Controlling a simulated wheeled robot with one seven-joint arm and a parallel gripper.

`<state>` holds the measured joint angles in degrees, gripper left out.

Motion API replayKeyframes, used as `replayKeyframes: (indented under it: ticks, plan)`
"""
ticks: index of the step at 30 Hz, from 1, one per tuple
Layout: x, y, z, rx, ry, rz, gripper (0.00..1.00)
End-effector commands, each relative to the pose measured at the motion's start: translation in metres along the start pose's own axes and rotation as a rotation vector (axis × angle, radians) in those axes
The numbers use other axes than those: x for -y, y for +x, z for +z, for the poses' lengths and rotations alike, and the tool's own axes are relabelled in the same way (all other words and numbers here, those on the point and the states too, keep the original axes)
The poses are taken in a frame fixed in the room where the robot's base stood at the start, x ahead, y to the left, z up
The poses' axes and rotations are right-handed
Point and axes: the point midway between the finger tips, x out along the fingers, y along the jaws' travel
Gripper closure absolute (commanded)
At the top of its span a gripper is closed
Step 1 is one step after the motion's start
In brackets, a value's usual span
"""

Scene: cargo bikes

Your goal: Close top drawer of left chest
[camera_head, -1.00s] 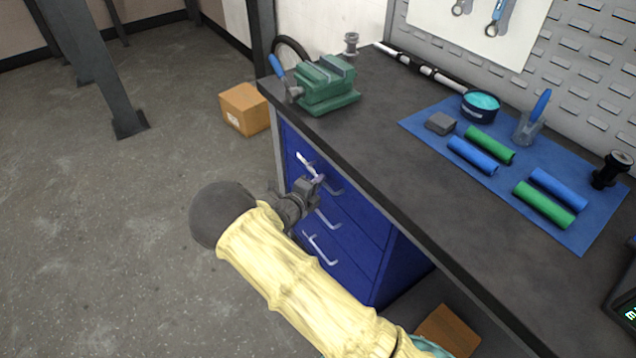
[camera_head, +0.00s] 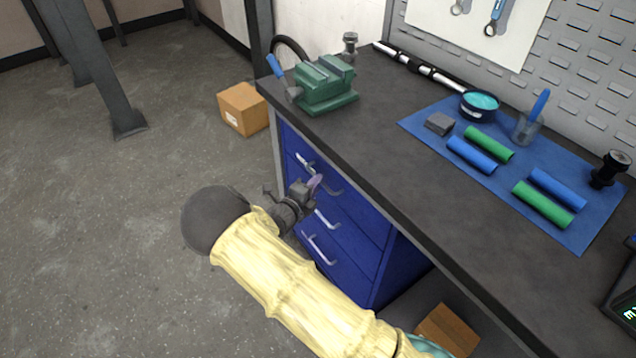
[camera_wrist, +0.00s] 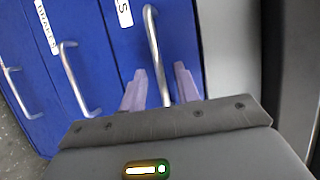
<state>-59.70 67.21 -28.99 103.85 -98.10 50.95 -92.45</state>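The blue chest (camera_head: 345,235) stands under the left end of the workbench, with several drawers with metal bar handles. The top drawer (camera_head: 300,150) looks about flush with the front; a small gap cannot be judged. My gripper (camera_head: 315,183) is in front of the top drawer's handle (camera_head: 331,179) and partly covers the front. In the wrist view my gripper's two pale purple fingers (camera_wrist: 160,82) are apart, one on each side of the top drawer's handle (camera_wrist: 153,45). The gripper is open and not clamped on the handle. Contact cannot be told.
The dark worktop (camera_head: 385,150) overhangs the chest, with a green vise (camera_head: 325,85) at its left corner. A cardboard box (camera_head: 243,108) sits on the floor beyond the chest. Another box (camera_head: 447,328) is under the bench at right. The floor left of the arm is clear.

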Motion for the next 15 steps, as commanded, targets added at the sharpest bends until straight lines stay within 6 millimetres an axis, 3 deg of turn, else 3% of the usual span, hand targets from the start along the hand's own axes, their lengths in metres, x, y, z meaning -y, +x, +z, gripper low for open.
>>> replayKeyframes:
  ticks: [15]
  plan:
    - [0.001, -0.104, 0.001, 0.004, 0.000, 0.001, 0.68]
